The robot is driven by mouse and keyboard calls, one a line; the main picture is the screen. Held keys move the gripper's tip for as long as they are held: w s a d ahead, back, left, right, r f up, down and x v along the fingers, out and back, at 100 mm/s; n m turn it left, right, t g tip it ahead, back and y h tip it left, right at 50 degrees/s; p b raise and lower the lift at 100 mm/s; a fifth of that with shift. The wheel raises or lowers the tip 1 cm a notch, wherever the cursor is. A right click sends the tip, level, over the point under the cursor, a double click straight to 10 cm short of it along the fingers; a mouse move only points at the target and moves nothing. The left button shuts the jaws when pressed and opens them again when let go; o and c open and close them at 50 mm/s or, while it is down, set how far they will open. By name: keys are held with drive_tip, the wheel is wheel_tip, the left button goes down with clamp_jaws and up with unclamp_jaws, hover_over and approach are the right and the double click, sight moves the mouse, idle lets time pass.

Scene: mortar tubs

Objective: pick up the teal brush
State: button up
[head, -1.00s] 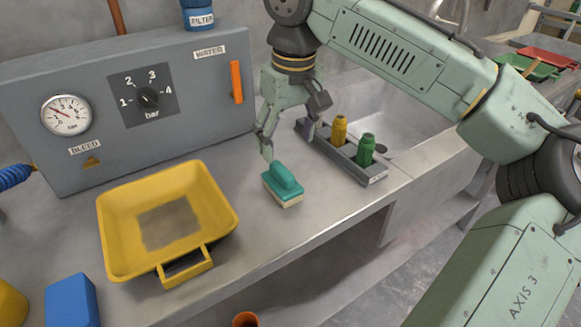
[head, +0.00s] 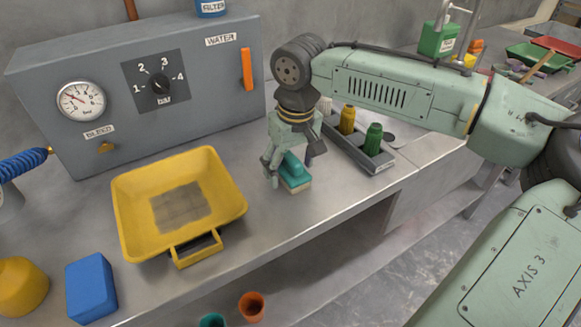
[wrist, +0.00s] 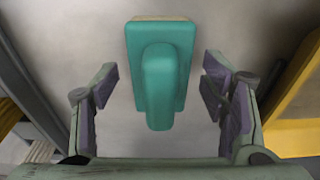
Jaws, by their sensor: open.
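The teal brush (head: 293,170) lies on the grey bench, its teal back and raised handle up and pale bristles below. My gripper (head: 290,178) is directly above it, pointing down, and partly hides it in the head view. In the wrist view the brush (wrist: 159,70) sits between the two open fingers (wrist: 161,88), with a gap on each side. The fingers do not appear to touch it.
A yellow tub (head: 122,215) stands left of the brush. A grey rack (head: 376,163) with a yellow and a green bottle is close on the right. A grey water panel (head: 222,85) is behind. A blue block (head: 91,288) lies at front left.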

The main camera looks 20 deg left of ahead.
drive_tip(key=shift+c, duration=0.4)
drive_tip(key=c, duration=1.2)
